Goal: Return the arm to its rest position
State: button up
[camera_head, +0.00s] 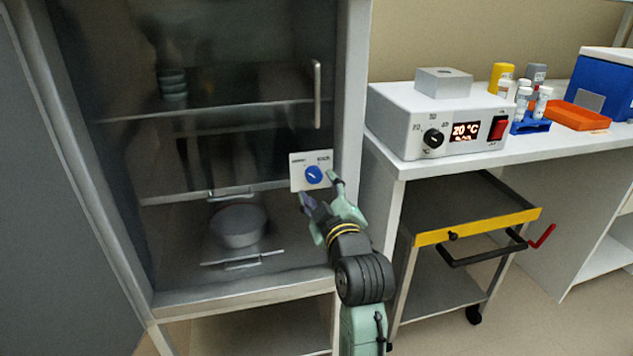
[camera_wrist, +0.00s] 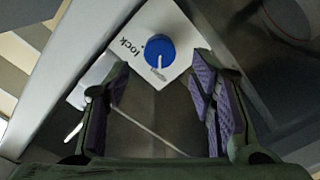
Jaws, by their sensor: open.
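My gripper (camera_head: 318,190) is open and empty at the end of my outstretched arm, at the right side of a glass-fronted cabinet. In the camera_wrist view its two purple-padded fingers (camera_wrist: 160,105) stand apart with nothing between them. Just beyond the fingertips is a white plate with a round blue knob (camera_head: 313,174), which also shows in the wrist view as a blue knob (camera_wrist: 160,51) with a white pointer line. The word "lock" is printed on the plate. The fingers look apart from the knob.
The cabinet (camera_head: 345,120) has a vertical handle (camera_head: 317,94) and a round bowl (camera_head: 238,225) inside. On the right, a white bench (camera_head: 400,168) carries a heater box (camera_head: 402,110) reading 20 °C, bottles and an orange tray (camera_head: 578,115). A cart (camera_head: 475,227) stands beneath the bench.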

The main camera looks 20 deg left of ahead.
jog(key=shift+v, duration=1)
